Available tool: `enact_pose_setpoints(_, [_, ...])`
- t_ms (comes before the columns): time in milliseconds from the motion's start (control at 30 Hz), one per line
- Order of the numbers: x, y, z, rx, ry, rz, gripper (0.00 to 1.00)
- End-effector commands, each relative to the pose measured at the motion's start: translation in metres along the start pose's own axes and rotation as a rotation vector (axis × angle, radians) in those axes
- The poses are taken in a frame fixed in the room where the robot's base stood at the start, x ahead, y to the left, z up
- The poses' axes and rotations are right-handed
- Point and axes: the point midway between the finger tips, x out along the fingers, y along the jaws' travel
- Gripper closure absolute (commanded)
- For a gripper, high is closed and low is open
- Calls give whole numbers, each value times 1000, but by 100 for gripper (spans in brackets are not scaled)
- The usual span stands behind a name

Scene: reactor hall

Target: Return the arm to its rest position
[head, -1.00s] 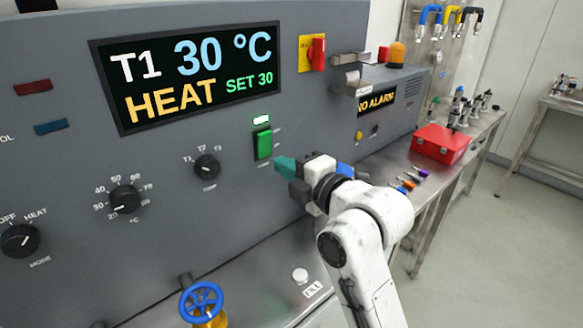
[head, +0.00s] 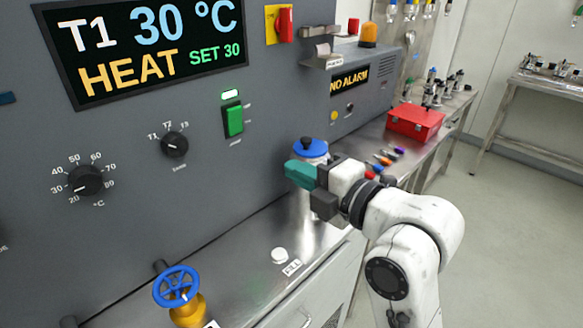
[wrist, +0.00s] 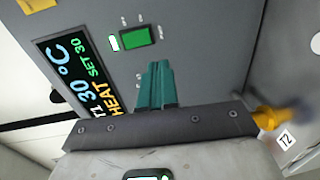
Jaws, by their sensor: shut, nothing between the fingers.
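My gripper (head: 298,173) has teal fingers, which are together with nothing between them. In the head view it is in front of the grey control panel (head: 200,190), below and right of the green switch (head: 234,120), and apart from it. My white arm reaches up from the lower right. In the wrist view the teal fingers (wrist: 156,84) point toward the panel, with the green switch (wrist: 135,36) beyond their tips. The display reads T1 30 °C, HEAT, SET 30.
A blue-lidded vessel (head: 310,149) stands on the steel bench just behind my gripper. Open floor (head: 500,230) lies to the right.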

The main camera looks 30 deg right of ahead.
Motion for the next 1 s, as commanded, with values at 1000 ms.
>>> enact_pose_setpoints(1000, [-92, -257, -16, 1000, -441, -659, 100])
